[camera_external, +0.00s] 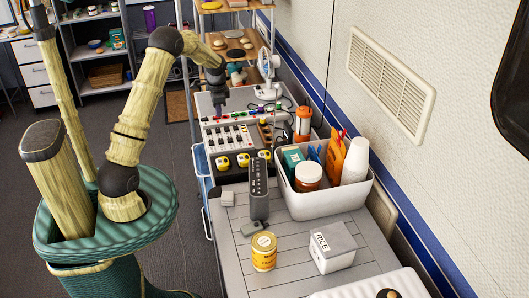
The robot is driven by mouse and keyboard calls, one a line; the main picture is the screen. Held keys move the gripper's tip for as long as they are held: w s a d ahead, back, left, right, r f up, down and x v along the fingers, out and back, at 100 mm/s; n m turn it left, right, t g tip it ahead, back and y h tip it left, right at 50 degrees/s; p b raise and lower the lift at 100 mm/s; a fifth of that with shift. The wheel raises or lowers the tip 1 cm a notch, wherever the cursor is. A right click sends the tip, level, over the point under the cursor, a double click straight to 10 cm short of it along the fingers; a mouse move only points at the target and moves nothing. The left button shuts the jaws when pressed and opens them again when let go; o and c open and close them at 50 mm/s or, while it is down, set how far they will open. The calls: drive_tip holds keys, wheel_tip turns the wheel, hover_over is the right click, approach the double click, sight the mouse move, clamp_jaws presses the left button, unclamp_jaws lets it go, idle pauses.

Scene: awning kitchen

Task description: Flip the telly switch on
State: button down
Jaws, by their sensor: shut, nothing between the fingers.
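My gripper (217,109) is shut and empty. It points down over the back left part of a switch panel (226,162) on the counter. The panel has a pale section with rows of small switches (232,143), coloured knobs at its back, and several yellow-and-black buttons (243,160) along its front. The labels are too small to read, so I cannot tell which switch is the telly's. I cannot tell whether the fingertips touch the panel or hover just above it.
A white bin (330,199) of cups and jars stands right of the panel. A dark remote-like device (259,188), a yellow tin (263,252) and a rice box (332,247) are nearer. A white fan (268,66) stands behind. The wall bounds the right side.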

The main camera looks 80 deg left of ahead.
sight(220, 139)
drive_tip(key=shift+w+a+r, duration=0.1)
drive_tip(key=shift+a+r, duration=0.05)
drive_tip(key=shift+a, duration=0.65)
drive_tip(key=f+p, duration=0.1)
drive_tip(key=f, duration=0.3)
drive_tip(key=a+f+p, duration=0.1)
drive_tip(key=f, duration=0.3)
drive_tip(key=f+p, duration=0.1)
drive_tip(key=f, duration=0.4)
drive_tip(key=shift+a, duration=0.3)
drive_tip(key=shift+f, duration=0.45)
drive_tip(key=shift+a+f+b, duration=0.1)
drive_tip(key=shift+f+b, duration=0.1)
drive_tip(key=shift+b, duration=0.15)
